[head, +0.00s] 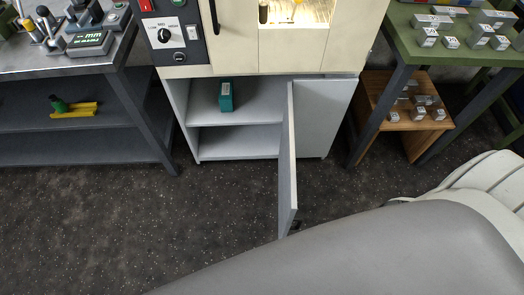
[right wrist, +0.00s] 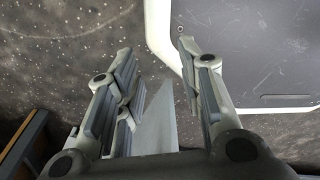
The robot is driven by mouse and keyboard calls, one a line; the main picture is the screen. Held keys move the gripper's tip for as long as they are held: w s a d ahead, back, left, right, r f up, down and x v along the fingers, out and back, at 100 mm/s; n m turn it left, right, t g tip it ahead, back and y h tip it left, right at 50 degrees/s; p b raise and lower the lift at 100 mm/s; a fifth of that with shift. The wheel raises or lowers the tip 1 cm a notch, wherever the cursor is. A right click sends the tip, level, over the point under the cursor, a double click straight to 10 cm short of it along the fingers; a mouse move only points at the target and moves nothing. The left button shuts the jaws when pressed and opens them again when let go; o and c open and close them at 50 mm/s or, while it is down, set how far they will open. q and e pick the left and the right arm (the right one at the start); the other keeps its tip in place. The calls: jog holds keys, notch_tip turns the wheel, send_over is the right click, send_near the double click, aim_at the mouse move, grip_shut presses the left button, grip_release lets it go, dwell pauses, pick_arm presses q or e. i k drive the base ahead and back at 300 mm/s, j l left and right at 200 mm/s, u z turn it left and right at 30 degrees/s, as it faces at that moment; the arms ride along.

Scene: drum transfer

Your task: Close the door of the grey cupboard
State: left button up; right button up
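The grey cupboard (head: 239,143) stands under a cream machine. Its door (head: 288,165) is open, swung out toward me and seen almost edge-on, with a small dark handle (head: 296,227) near its lower front corner. The left half of the cupboard is uncovered, with a shelf and a green box (head: 226,97) on it. A flat grey panel (right wrist: 158,120) shows beyond and between the fingers of my right gripper (right wrist: 156,50) in the right wrist view; I cannot tell if it is the door. The right gripper is open, with nothing held. My left gripper is not in view.
A grey panel (head: 325,115) covers the cupboard's right half. A dark workbench (head: 75,135) stands left. A green table (head: 440,52) with metal blocks stands right, a wooden stand (head: 385,120) beneath it. The speckled floor left of the door is clear. My arm covers the lower right.

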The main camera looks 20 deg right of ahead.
aim_at(291, 175)
jog(key=l+u, duration=0.15)
jog(key=l, duration=0.3)
jog(key=k+l+u, duration=0.15)
jog(key=l, duration=0.3)
jog(key=l+u, duration=0.2)
jog(key=l, duration=0.25)
jog(key=k+l+u, duration=0.15)
jog(key=l, duration=0.3)
jog(key=k+l+u, duration=0.15)
jog(key=l, duration=0.25)
